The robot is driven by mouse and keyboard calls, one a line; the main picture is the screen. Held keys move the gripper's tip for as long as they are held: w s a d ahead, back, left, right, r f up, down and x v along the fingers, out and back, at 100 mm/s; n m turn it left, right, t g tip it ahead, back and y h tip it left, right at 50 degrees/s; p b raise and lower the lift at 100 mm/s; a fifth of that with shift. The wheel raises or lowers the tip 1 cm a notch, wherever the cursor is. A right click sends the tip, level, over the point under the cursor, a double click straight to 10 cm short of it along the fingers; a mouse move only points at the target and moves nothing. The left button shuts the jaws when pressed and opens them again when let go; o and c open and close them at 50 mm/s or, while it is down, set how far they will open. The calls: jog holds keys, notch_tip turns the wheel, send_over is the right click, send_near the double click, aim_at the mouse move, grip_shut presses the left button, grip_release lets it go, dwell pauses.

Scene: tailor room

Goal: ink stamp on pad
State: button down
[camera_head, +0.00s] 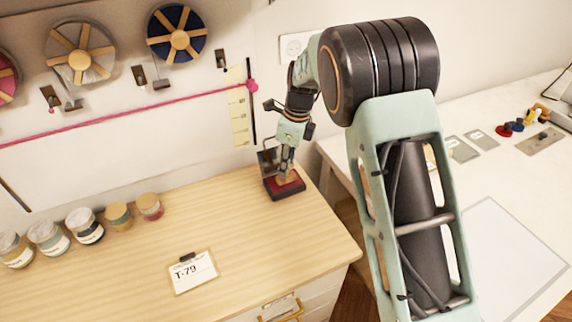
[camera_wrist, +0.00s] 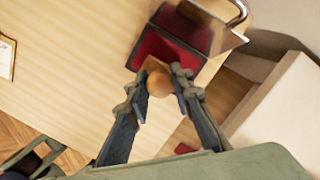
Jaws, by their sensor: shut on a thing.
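My gripper (camera_head: 286,168) points down at the back right corner of the wooden counter, over the ink pad (camera_head: 271,193). The pad is an open dark case with a red inside. The wrist view shows its red face (camera_wrist: 150,48) just beyond my fingertips. My gripper (camera_wrist: 159,84) is shut on the stamp, whose round wooden handle (camera_wrist: 158,82) sits between the two fingers. The stamp's wooden base (camera_head: 289,180) is over the pad. Its underside is hidden, so I cannot tell whether it touches the red face.
A clipped card marked T-79 (camera_head: 194,272) lies on the counter, with several jars (camera_head: 85,227) along its left back. Spools hang on the wall. A gap separates the counter from a white table (camera_head: 508,205) bearing small items. The counter's middle is clear.

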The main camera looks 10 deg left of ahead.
jog(key=shift+f+b, duration=0.3)
jog(key=shift+f, duration=0.3)
jog(key=shift+s+d+f, duration=0.15)
jog(key=shift+s+f, duration=0.1)
jog(key=shift+f, duration=0.3)
dwell(0.9)
jog(key=shift+w+r+p, duration=0.1)
jog(key=shift+r+p, duration=0.6)
jog(key=shift+r, duration=0.1)
jog(key=shift+w+r+p, duration=0.15)
jog(key=shift+r+p, duration=2)
jog(key=shift+r, duration=0.8)
